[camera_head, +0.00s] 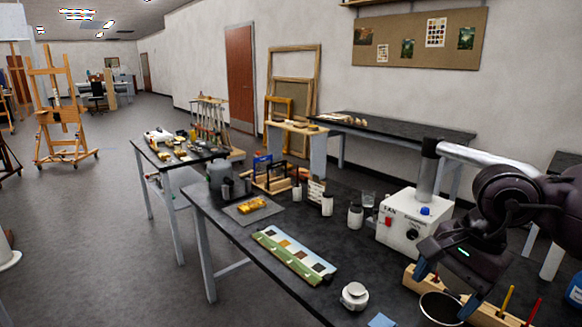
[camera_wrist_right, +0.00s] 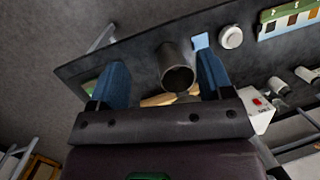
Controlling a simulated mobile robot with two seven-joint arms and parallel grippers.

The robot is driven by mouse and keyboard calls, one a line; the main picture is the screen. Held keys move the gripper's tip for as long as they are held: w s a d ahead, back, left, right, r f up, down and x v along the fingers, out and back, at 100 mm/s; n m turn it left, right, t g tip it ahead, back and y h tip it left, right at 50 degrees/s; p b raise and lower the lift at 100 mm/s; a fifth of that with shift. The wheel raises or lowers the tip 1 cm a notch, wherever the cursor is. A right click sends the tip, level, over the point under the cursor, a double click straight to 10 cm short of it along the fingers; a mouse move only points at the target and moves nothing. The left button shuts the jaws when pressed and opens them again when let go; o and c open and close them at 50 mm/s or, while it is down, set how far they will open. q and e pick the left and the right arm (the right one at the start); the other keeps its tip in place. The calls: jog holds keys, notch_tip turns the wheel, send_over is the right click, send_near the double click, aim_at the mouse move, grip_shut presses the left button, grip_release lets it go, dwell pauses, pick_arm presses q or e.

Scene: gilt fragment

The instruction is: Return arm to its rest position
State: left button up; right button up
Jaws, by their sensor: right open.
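My right arm comes in from the right in the head view. Its gripper (camera_head: 448,288) is above the near right part of the dark table, with its blue fingers apart and nothing between them that I can see gripped. A dark cup (camera_head: 440,309) is below the fingers. In the right wrist view the open fingers (camera_wrist_right: 163,78) frame the dark cup (camera_wrist_right: 178,68), which appears beyond the fingertips. My left gripper is not in view.

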jog(key=w+a+r+m+t+y, duration=0.2)
jog(key=w+a+r+m+y, duration=0.1)
jog(key=a+r+m+y, duration=0.55)
jog(key=w+a+r+m+t+y, duration=0.3)
jog(key=a+m+y, duration=0.4)
jog(key=m, duration=0.4)
jog(key=w+d+f+m+t+h, duration=0.3)
jog(key=d+f+m+t+h, duration=0.4)
jog(key=m, duration=0.6)
jog(key=w+d+f+m+t+h, duration=0.25)
jog(key=f+m+t, duration=0.45)
jog(key=m, duration=0.5)
jog(key=s+d+f+m+g+h, duration=0.25)
jog(key=d+f+m+h, duration=0.2)
jog(key=f+m, duration=0.6)
jog(key=s+d+f+m+g+h, duration=0.2)
jog(key=s+d+f, duration=0.1)
jog(key=s+f, duration=0.8)
jog(key=s+d+f+m+g+h, duration=0.2)
jog(key=s+d+f+g, duration=0.1)
jog(key=s+f, duration=0.8)
jog(key=shift+f+m+h, duration=0.35)
jog(key=shift+f+m, duration=0.05)
jog(key=shift+f, duration=0.35)
